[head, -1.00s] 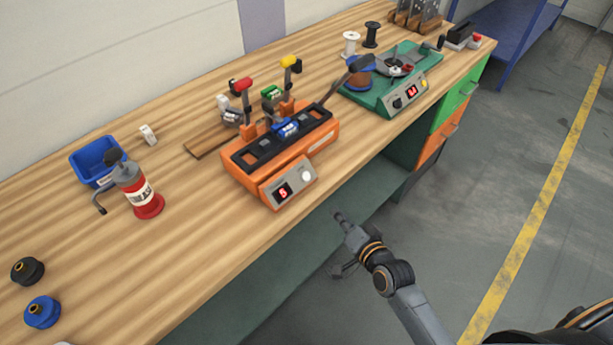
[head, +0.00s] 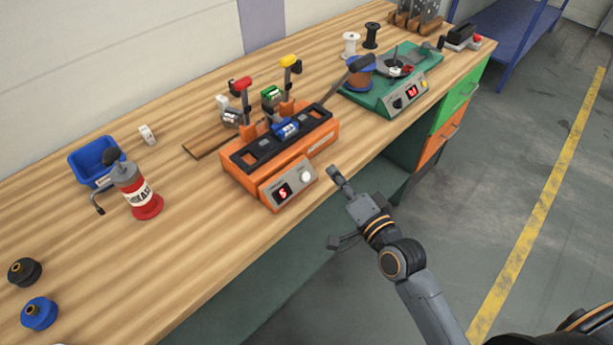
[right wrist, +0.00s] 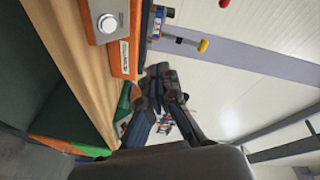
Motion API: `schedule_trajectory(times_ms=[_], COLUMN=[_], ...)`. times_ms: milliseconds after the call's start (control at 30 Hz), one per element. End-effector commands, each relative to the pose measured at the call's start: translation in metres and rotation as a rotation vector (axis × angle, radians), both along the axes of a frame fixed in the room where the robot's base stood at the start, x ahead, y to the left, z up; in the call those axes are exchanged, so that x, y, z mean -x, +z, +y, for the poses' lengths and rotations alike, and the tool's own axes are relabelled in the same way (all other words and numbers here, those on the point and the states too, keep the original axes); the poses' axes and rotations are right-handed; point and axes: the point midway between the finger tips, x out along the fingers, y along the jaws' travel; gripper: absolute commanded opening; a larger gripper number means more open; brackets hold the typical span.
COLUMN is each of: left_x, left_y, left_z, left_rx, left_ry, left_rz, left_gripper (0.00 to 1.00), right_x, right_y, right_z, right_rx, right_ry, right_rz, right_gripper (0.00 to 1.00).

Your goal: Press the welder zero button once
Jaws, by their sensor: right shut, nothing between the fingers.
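The orange welder (head: 270,160) stands on the bench, with clamp levers on top and a grey front panel. The panel has a red lit display (head: 283,191) and a round white button (head: 306,176). The button also shows in the right wrist view (right wrist: 107,23), at the upper left. My right gripper (head: 334,171) is shut and empty, just right of the button in the head view and apart from it. Its fingers (right wrist: 157,72) point along the welder's side in the right wrist view. My left gripper is not in view.
A green machine (head: 385,95) with its own display stands farther right on the bench. A red and grey bottle (head: 138,190) and a blue bin (head: 90,160) stand left of the welder. The bench's front edge runs below the welder. Open floor lies to the right.

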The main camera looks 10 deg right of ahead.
Motion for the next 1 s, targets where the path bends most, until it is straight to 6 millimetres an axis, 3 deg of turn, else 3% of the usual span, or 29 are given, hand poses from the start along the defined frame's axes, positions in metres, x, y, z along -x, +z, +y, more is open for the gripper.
schedule_trajectory(times_ms=[400, 700, 1000], left_x=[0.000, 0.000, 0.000], left_y=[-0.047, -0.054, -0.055], left_z=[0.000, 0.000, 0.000], left_rx=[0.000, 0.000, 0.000], left_ry=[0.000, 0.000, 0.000], left_rz=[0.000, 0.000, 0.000], left_gripper=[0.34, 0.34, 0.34], right_x=[-0.033, -0.047, -0.049], right_y=[-0.045, -0.058, -0.059], right_z=[0.022, 0.032, 0.033], right_rx=[0.000, 0.000, 0.001], right_ry=[0.000, 0.000, 0.001], right_rz=[-0.001, 0.000, 0.000], right_gripper=[0.00, 0.00, 0.00])
